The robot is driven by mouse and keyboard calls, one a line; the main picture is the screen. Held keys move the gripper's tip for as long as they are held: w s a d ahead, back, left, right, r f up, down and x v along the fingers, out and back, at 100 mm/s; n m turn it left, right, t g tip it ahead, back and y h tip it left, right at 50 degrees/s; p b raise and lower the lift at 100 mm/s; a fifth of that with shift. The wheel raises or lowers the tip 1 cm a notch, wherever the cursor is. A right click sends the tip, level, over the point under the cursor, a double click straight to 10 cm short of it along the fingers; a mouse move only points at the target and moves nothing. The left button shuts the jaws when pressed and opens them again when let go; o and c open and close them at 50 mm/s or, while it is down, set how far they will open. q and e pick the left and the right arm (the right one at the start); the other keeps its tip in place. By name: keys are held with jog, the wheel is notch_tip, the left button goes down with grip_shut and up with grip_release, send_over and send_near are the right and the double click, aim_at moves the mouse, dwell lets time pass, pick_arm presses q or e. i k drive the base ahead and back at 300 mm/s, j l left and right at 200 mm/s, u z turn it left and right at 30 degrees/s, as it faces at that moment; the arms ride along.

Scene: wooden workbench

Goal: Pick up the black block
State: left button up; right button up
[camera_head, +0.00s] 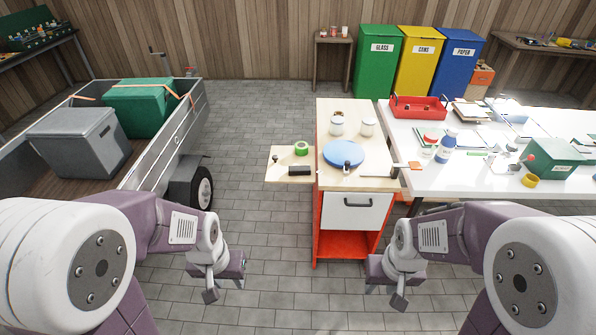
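The black block (299,171) lies on the small wooden side shelf (276,168) at the left of the red and white cabinet, close to the cabinet's edge. A green tape roll (301,148) sits just behind it. My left gripper (225,289) hangs low over the floor, to the left of the cabinet and nearer to me than the block. It looks open and empty. My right gripper (384,294) hangs low to the right of the cabinet front, also apparently open and empty. Neither gripper touches anything.
A cluttered white table (425,180) adjoins at right. A trailer (145,165) with bins stands at left. Tiled floor (240,205) between trailer and cabinet is clear.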

aim_at(293, 170)
jog(key=z, duration=1.7)
jog(key=j+z, duration=0.3)
jog(key=j, duration=1.25)
jog(key=j+z, duration=0.25)
jog(key=j, duration=1.3)
